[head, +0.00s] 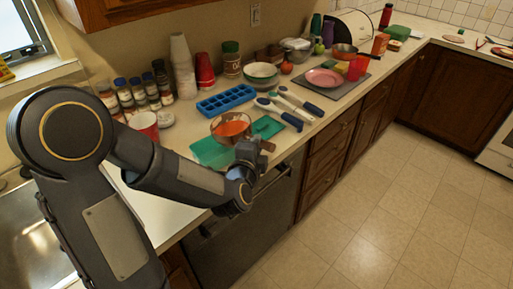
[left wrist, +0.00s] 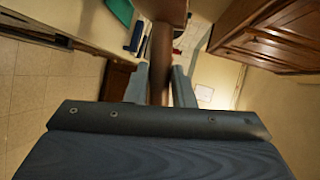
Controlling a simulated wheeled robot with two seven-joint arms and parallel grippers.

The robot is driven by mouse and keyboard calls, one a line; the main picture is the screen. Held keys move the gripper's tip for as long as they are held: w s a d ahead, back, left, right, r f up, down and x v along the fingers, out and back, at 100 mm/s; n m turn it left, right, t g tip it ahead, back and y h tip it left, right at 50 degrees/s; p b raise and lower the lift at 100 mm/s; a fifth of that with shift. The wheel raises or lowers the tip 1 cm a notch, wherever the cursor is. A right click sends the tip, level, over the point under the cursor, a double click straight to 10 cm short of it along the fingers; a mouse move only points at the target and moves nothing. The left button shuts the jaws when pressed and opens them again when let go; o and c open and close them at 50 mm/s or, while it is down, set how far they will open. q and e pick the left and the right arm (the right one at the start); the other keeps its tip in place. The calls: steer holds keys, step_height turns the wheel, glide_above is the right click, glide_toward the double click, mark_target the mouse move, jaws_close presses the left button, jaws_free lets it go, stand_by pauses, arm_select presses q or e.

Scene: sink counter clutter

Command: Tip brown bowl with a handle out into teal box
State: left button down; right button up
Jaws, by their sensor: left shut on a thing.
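The brown bowl with a handle (head: 231,127) has something orange inside and appears roughly upright in the head view. My left gripper (head: 251,155) is at its near right side. In the left wrist view its two fingers (left wrist: 160,88) are shut on the brown handle (left wrist: 161,50). My right gripper is not in view.
A blue ice tray (head: 226,100) and several blue-handled utensils (head: 286,113) lie behind the bowl. Spice jars, a red and white cup (head: 145,125) and stacked white cups (head: 182,65) stand at the left. Farther right is a pink plate (head: 324,78). The counter's front edge is close.

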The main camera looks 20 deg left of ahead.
arm_select(q)
steer(key=shift+a+r+n+t+h, duration=0.25)
steer(key=shift+a+r+n+h, duration=0.3)
steer(key=shift+a+r+n, duration=1.2)
steer(key=shift+a+r+n+t+h, duration=0.25)
steer(key=shift+a+r+n+h, duration=0.35)
steer(key=shift+r+n, duration=2.15)
steer(key=s+a+r+n+t+h+p, duration=0.1)
steer(key=a+r+n+p, duration=0.1)
steer(key=a, duration=0.5)
steer(key=shift+s+a+r+n+p, duration=0.35)
steer(key=shift+n+p, duration=0.25)
steer(key=shift+n, duration=0.4)
